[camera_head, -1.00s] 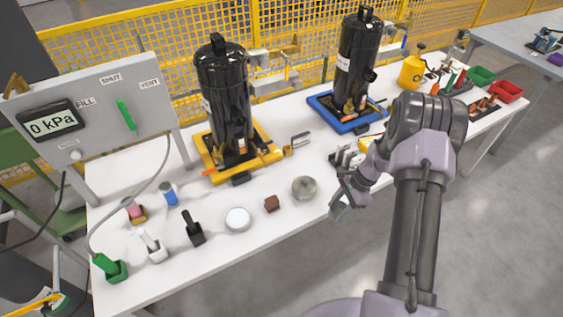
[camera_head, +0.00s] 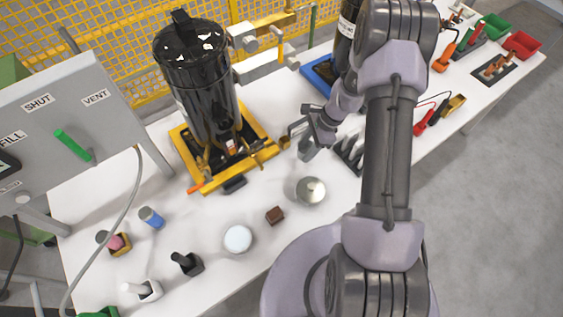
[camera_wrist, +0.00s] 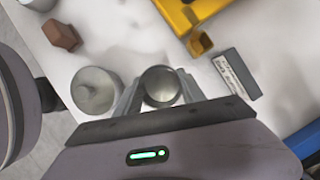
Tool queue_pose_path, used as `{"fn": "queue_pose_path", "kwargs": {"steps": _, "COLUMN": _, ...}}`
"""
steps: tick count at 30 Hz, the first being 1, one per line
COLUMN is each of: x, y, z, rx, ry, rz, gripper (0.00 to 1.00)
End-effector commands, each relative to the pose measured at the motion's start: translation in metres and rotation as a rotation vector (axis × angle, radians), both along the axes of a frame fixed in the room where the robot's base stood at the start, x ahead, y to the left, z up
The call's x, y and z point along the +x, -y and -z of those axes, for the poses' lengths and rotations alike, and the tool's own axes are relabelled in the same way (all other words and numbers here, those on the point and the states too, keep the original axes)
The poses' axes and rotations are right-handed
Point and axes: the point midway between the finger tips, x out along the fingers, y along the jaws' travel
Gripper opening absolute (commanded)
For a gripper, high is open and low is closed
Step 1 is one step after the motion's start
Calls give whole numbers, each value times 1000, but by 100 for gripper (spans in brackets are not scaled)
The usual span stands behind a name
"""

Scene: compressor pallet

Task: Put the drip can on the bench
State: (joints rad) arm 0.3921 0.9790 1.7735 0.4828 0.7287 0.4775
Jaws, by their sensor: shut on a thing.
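The drip can (camera_wrist: 160,84), a small open grey metal cup, sits between the fingers of my gripper (camera_wrist: 158,92) in the wrist view. The fingers are shut on it, one on each side, and I look down into its round mouth. In the head view my gripper (camera_head: 312,142) is over the white bench (camera_head: 270,110), right of the yellow-based black compressor. The can (camera_head: 305,151) shows only as a small grey shape there. I cannot tell whether its base touches the bench top.
A round silver lidded tin (camera_head: 311,190) stands close to the can, with a brown block (camera_head: 275,215) and a white disc (camera_head: 238,239) beyond. The yellow tray (camera_head: 195,178) holds a black compressor (camera_head: 198,85). A labelled grey block (camera_wrist: 236,74) lies right of the can.

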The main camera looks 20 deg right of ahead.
Motion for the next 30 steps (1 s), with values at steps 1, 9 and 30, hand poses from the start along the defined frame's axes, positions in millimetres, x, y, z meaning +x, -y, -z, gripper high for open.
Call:
{"fn": "queue_pose_path", "kwargs": {"steps": 1, "x": -3, "y": -16, "z": 5, "rx": 0, "ry": -1, "rz": -5, "gripper": 1}}
{"fn": "queue_pose_path", "kwargs": {"steps": 9, "x": -14, "y": -78, "z": 9, "rx": 0, "ry": 0, "rz": -2, "gripper": 1}}
{"fn": "queue_pose_path", "kwargs": {"steps": 30, "x": -14, "y": -81, "z": 47, "rx": 0, "ry": 0, "rz": 0, "gripper": 64}}
